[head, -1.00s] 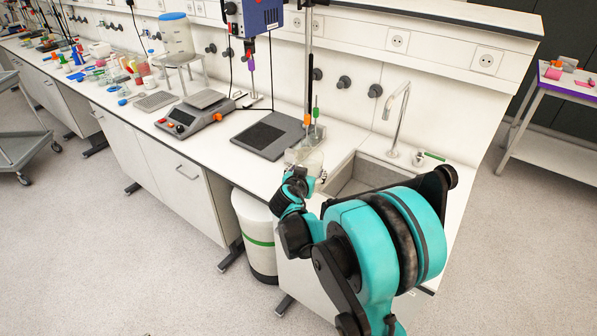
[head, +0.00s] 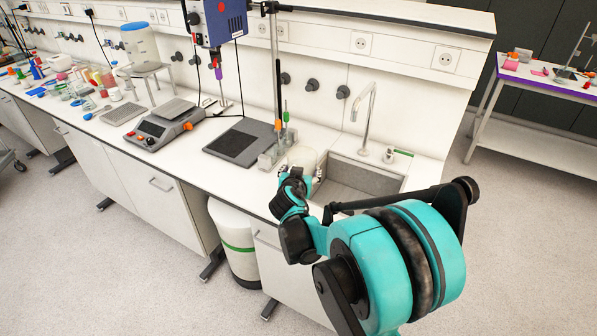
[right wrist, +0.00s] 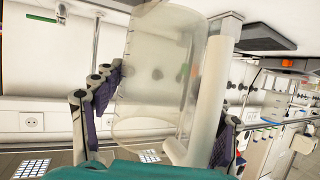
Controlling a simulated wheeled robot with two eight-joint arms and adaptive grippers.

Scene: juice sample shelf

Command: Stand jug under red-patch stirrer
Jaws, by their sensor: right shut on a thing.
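The translucent jug (head: 303,156) is in my right gripper (head: 298,182) near the bench's front edge, beside the sink. In the right wrist view the jug (right wrist: 155,75) fills the middle, between the dark fingers of the gripper (right wrist: 165,115), which is shut on it. I cannot tell whether the jug touches the bench. The stirrer (head: 224,25) is a blue box with a small red spot, high up at the top edge of the head view. Its purple-marked shaft (head: 218,74) hangs below, left of the jug. My left gripper is out of view.
A flat black-topped plate (head: 238,142) lies left of the jug. A grey rack (head: 268,155) with orange and green-topped rods stands close beside the jug. The sink (head: 355,180) is to the right. A grey balance (head: 160,128) stands further left.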

